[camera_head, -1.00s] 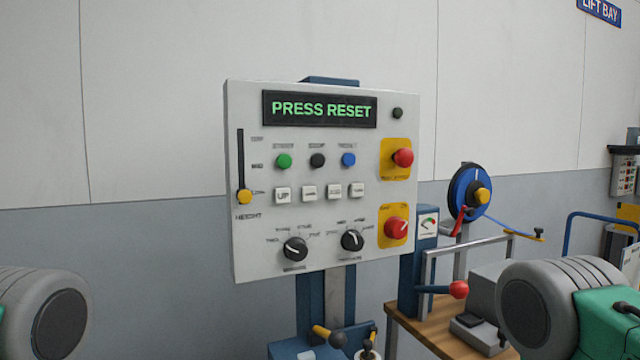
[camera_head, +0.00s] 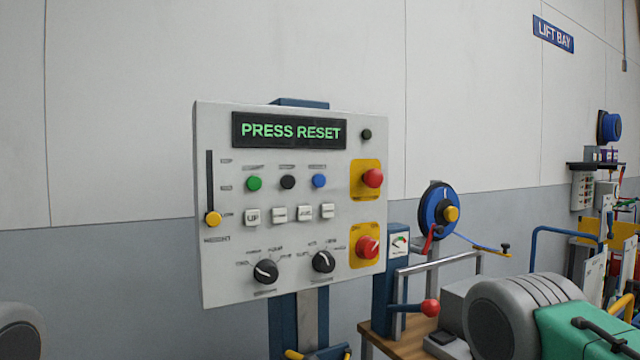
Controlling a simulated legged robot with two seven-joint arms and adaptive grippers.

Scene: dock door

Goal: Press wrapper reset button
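The wrapper's white control panel (camera_head: 215,270) stands upright on a blue post, left of centre. Its dark display (camera_head: 290,131) reads "PRESS RESET" in green. Below it are a green button (camera_head: 254,183), a black button (camera_head: 288,182) and a blue button (camera_head: 319,181). Their labels are too blurred to read, so I cannot tell which is reset. Under them is a row of white square keys (camera_head: 252,216), the left one marked UP. A red button (camera_head: 372,178) and a red knob (camera_head: 367,247) sit on yellow plates at right. Neither gripper shows; nothing touches the panel.
A yellow-knobbed height slider (camera_head: 213,219) and two black dials (camera_head: 324,261) are on the panel. Right of it, a wooden bench (camera_head: 405,346) carries a gauge, a red-knobbed lever (camera_head: 430,308) and a blue wheel (camera_head: 437,210). The space before the panel face looks clear.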

